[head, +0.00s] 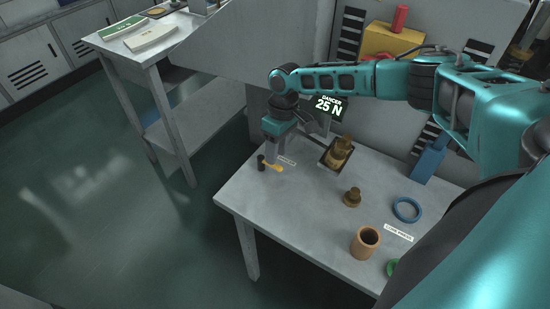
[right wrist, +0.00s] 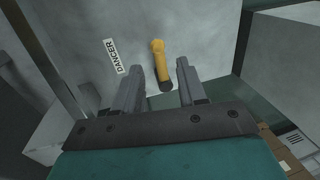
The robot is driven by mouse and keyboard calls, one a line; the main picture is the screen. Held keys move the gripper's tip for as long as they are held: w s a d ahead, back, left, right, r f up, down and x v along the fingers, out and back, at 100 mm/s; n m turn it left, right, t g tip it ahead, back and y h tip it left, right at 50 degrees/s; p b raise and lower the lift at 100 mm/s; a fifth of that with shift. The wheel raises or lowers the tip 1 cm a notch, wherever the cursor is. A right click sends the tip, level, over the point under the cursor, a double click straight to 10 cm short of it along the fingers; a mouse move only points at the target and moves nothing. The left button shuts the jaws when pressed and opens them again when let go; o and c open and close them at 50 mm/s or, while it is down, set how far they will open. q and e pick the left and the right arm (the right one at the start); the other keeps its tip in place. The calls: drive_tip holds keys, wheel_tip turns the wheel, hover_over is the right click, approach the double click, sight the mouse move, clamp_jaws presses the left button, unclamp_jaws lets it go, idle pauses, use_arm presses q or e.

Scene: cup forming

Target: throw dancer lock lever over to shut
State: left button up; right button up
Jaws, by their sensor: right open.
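My right gripper (head: 271,155) points down just above the lever in the head view. In the right wrist view the yellow lever (right wrist: 159,62) and its dark end lie in the gap between the two open fingers (right wrist: 158,68), and no grip on it shows. A white DANCER label (right wrist: 117,57) lies beside the lever. My left gripper is not in view.
A screen (head: 328,104) behind reads "DANCER 25 N". The table's left edge is close to the lever.

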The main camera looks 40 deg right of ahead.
drive_tip(key=shift+a+f, duration=0.15)
drive_tip(key=shift+f, duration=0.6)
drive_tip(key=shift+a+f, duration=0.1)
drive_tip(key=shift+f, duration=0.6)
drive_tip(key=shift+c, duration=0.2)
clamp_jaws()
